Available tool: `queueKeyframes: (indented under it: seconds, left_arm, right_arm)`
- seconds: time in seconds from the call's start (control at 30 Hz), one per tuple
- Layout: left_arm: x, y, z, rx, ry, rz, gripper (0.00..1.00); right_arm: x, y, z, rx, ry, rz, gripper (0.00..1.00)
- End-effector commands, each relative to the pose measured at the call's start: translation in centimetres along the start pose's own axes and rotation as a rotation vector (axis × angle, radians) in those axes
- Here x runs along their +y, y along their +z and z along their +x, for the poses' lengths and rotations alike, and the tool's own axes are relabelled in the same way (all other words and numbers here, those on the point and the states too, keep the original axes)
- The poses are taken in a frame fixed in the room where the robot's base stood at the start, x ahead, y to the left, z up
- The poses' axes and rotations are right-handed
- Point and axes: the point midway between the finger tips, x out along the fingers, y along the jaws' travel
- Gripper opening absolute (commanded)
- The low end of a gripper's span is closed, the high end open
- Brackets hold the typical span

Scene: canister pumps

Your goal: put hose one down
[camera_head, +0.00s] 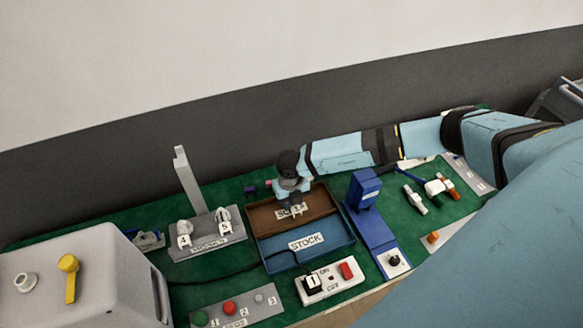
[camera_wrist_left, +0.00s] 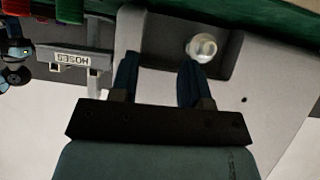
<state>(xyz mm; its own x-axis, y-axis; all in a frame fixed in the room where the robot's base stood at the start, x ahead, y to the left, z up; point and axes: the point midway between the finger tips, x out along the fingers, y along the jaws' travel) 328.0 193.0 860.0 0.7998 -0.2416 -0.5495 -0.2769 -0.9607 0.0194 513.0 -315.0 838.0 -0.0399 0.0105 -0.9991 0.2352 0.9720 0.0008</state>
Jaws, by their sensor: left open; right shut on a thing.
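My right gripper (camera_head: 291,199) reaches down over the brown tray whose label is partly covered. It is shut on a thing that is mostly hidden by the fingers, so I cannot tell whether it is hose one. The grey rack (camera_head: 207,244) stands left of the tray, with white pieces tagged 4 (camera_head: 184,241) and 5 (camera_head: 226,228) on it. The rack, labelled HOSES, also shows in the left wrist view (camera_wrist_left: 75,59). My left gripper (camera_wrist_left: 157,63) is open and empty, its fingers over a grey surface near a round white fitting (camera_wrist_left: 201,47).
The brown tray (camera_head: 328,197) adjoins a blue STOCK tray (camera_head: 350,246). A switch block (camera_head: 330,283) with a red switch stands in front, with a black cable near it. A blue post (camera_head: 363,190) rises at right. A grey machine (camera_head: 110,265) fills the left front.

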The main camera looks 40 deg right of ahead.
Motion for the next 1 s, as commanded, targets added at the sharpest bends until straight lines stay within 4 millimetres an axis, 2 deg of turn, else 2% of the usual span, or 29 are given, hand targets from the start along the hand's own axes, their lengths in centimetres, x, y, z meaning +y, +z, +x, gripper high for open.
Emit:
queueKeyframes:
  seconds: [0.1, 0.43, 0.47, 0.5, 0.57, 0.83, 1.0]
  left_arm:
    - [0.0, -0.1, -0.1, 0.000, 0.000, 0.000, 0.43]
    - [-0.1, 0.2, 0.2, 0.001, -0.001, 0.000, 0.43]
    - [-0.1, 0.1, 0.1, 0.001, -0.001, 0.000, 0.43]
    - [-0.1, 0.1, 0.1, 0.000, -0.001, 0.000, 0.43]
    - [-0.1, 0.1, 0.1, 0.000, -0.001, 0.000, 0.43]
    - [-0.1, 0.0, 0.0, 0.000, -0.001, 0.000, 0.43]
    - [-0.1, 0.1, 0.1, 0.001, -0.001, 0.000, 0.43]
  right_arm:
    - [0.0, 0.0, 1.0, 0.000, -0.001, -0.001, 0.03]
    - [0.0, 0.1, 1.4, -0.001, 0.000, -0.001, 0.03]
    - [0.0, 0.1, 1.3, -0.001, 0.000, -0.001, 0.32]
    - [0.0, 0.1, 1.2, -0.001, 0.000, -0.001, 0.41]
    - [0.0, 0.1, 1.2, -0.001, 0.000, -0.001, 0.53]
    - [0.0, 0.1, 1.1, -0.001, 0.000, -0.001, 0.53]
    - [0.0, 0.1, -0.3, -0.003, 0.002, -0.001, 0.53]
